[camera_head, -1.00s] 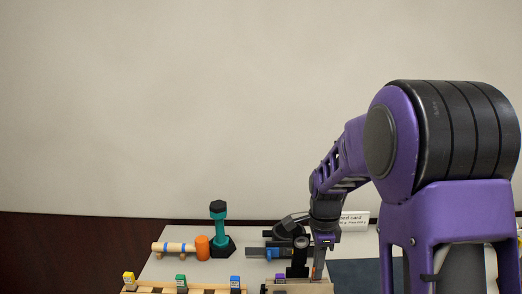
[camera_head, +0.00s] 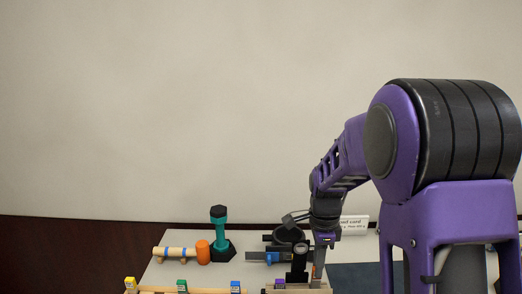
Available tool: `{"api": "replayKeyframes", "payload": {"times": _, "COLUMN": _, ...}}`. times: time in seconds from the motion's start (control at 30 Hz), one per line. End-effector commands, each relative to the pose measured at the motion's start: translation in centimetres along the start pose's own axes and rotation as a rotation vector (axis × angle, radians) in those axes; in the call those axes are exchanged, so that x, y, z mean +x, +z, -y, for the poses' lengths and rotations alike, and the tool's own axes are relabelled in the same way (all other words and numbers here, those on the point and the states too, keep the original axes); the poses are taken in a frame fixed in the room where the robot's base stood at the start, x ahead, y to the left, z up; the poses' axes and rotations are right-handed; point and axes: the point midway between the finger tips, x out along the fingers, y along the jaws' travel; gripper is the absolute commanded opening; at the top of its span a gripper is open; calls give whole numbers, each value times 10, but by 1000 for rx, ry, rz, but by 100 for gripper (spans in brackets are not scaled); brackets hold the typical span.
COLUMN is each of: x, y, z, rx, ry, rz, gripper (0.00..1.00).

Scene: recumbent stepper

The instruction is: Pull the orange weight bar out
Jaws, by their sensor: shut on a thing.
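My gripper (camera_head: 319,268) reaches down at the bottom centre right of the head view, over the table's machine parts. It is shut on a narrow orange piece (camera_head: 314,271) that shows only as a small strip beside the finger. This looks like the orange weight bar, but most of it is hidden by the gripper and the frame's lower edge.
A teal post with black ends (camera_head: 220,235) stands beside the orange cylinder. Black machine parts (camera_head: 288,237) crowd the gripper's left. A white card (camera_head: 354,226) stands behind. Yellow (camera_head: 130,283), green (camera_head: 182,286) and blue (camera_head: 235,287) blocks line the front.

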Motion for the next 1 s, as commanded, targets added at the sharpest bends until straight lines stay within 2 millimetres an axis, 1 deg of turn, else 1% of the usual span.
{"api": "replayKeyframes", "payload": {"times": 0.03, "x": -4, "y": 0, "z": 0, "rx": 0, "ry": -1, "rz": 0, "gripper": 0}}
{"api": "replayKeyframes", "payload": {"times": 1.0, "x": -43, "y": 0, "z": 0, "rx": 0, "ry": -2, "rz": 0, "gripper": 0}}
